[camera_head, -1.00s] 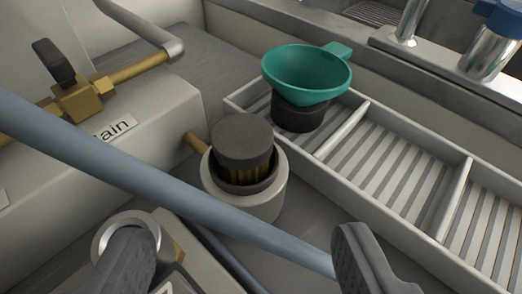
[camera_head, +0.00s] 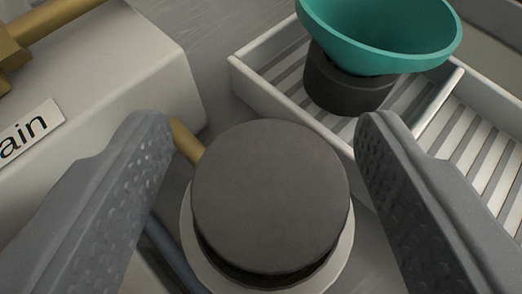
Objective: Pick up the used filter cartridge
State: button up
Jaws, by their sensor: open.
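The used filter cartridge shows as a round dark grey cap (camera_head: 270,195) in the lower middle. It sits in a pale round housing (camera_head: 343,250), whose rim shows around and below the cap. The cartridge's side is mostly hidden under the cap. My gripper (camera_head: 262,130) is open, with one grey textured finger on each side of the cap. Both fingers look apart from the cap, and nothing is held. I cannot tell exactly how high the fingertips are relative to the cap.
A teal funnel (camera_head: 385,35) sits on a dark round piece (camera_head: 345,85) in the slatted, divided tray (camera_head: 240,75) at upper right. A pale block (camera_head: 130,75) with an "ain" label stands at left. A brass pipe (camera_head: 185,143) meets the housing.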

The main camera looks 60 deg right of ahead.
jog(key=c, duration=1.1)
